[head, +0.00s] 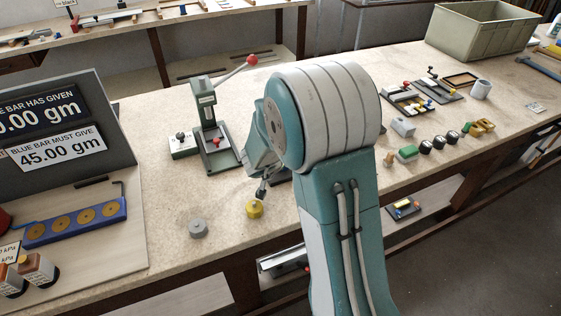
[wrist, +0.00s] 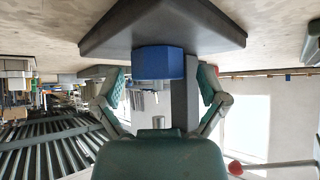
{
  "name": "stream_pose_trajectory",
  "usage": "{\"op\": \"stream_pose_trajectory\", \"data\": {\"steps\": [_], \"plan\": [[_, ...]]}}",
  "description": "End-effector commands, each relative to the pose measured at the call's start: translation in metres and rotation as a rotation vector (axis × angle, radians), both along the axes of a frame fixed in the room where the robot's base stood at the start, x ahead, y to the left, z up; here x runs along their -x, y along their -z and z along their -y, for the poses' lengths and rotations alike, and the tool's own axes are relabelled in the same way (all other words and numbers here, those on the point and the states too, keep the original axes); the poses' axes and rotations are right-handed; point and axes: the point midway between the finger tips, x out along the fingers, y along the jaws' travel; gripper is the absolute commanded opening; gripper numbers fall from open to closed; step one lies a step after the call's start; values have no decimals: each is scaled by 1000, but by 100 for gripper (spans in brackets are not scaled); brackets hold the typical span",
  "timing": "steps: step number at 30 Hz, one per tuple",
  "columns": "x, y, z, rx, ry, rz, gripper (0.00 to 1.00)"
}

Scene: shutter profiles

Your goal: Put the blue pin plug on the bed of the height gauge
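The blue pin plug (wrist: 158,63) shows in the wrist view, which looks upside down. It appears to rest against a dark grey slab (wrist: 215,28), which looks like the bed of the height gauge, with a dark upright (wrist: 186,95) beside it. My gripper (wrist: 162,82) is open, one finger on each side of the plug, with visible gaps between pads and plug. In the head view my gripper (head: 262,190) is low over the bench, partly behind my arm. The blue plug is hidden there, and only a dark edge (head: 283,176) of the gauge seems to show.
A yellow plug (head: 254,209) and a grey plug (head: 198,229) stand on the bench near my gripper. A green lever press (head: 208,120) with a red knob stands behind. Small parts and a bin (head: 480,32) lie to the right. A display board (head: 60,130) is at left.

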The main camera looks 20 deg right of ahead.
Motion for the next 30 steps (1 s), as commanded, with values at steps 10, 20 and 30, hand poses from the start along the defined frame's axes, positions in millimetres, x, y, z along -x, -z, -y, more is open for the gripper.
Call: {"op": "stream_pose_trajectory", "data": {"steps": [10, 20, 30], "plan": [[0, -2, 0, 0, 1, 1, 96], [24, -38, -25, -1, -1, 5, 96], [53, -79, -55, -1, -1, 4, 96]]}}
